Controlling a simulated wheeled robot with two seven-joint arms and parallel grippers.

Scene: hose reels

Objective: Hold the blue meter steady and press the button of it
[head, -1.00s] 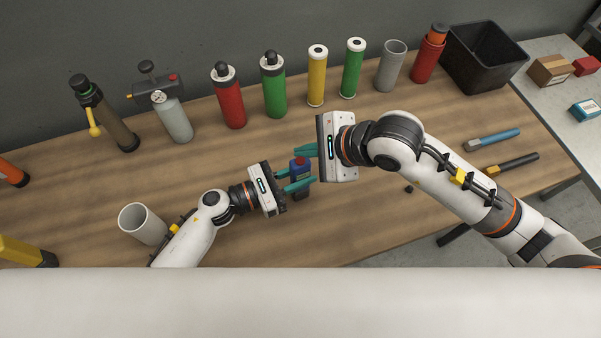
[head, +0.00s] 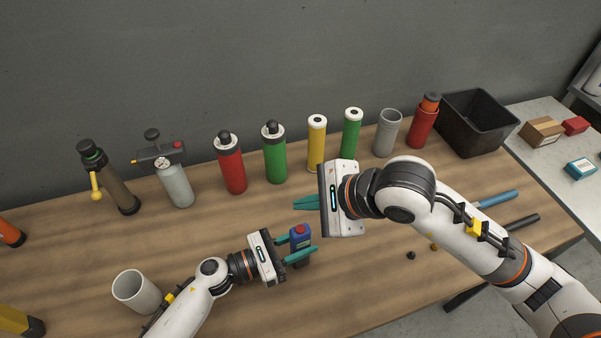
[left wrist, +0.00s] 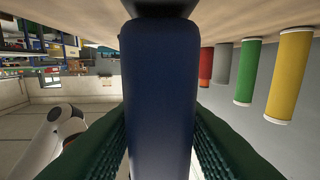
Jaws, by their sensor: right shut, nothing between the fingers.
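The blue meter (head: 301,247) stands upright over the front middle of the table, with a red button (head: 300,230) on top. My left gripper (head: 296,247) has its teal fingers on either side of the meter's body. In the left wrist view the meter (left wrist: 160,95) fills the middle, with a dark finger against each side. My right gripper (head: 300,202) is shut and empty. Its fingertips are above and behind the button in the head view, apart from it. The button does not show in the left wrist view.
Along the back of the wooden table (head: 210,240) stand a grey bottle (head: 175,187), red (head: 232,172) and green bottles (head: 275,160), several tubes and a black bin (head: 474,122). A white cup (head: 137,292) stands at front left. Blue and black tools lie at right, partly behind my right arm.

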